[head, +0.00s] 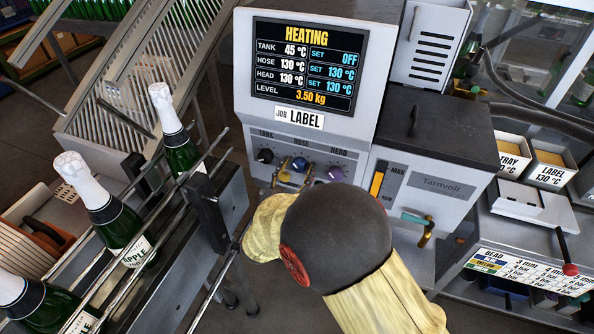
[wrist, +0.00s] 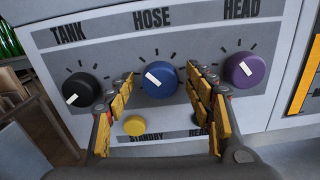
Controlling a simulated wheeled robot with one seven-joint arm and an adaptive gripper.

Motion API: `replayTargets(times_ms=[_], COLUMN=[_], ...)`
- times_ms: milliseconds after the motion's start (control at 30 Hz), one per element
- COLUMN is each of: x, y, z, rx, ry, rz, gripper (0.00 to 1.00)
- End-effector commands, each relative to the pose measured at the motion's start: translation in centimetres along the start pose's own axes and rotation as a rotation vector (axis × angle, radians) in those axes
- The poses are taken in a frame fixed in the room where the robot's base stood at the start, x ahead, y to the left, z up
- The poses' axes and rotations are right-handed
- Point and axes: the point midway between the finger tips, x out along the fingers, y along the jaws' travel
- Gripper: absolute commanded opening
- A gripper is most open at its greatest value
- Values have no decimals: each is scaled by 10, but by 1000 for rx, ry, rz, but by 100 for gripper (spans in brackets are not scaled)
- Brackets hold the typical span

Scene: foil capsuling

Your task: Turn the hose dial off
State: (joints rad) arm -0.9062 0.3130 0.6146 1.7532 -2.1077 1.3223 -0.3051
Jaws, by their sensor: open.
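The blue hose dial (wrist: 159,83) sits under the label HOSE, its white pointer tilted up and left. My gripper (wrist: 160,88) is open, with a yellow-padded finger on each side of the dial. I cannot tell whether either finger touches it. In the head view the hose dial (head: 300,164) shows beyond my wrist, which hides part of the fingers. The screen (head: 306,65) reads HEATING, with hose 130 °C and set 130 °C, and tank set OFF.
The black tank dial (wrist: 80,89) is left of my gripper, pointing lower left. The purple head dial (wrist: 245,70) is close on the right. A yellow standby button (wrist: 134,126) lies below. Foil-topped bottles (head: 110,215) stand on a rail at left.

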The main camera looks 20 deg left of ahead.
Motion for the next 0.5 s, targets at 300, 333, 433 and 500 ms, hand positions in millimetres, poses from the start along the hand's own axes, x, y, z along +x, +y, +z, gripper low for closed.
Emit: replayTargets(times_ms=[300, 333, 433, 500], x=[0, 0, 0, 0], y=[0, 0, 0, 0], z=[0, 0, 0, 0], rx=[0, 0, 0, 0], ry=[0, 0, 0, 0], rz=[0, 0, 0, 0], gripper=[48, 46, 40, 36])
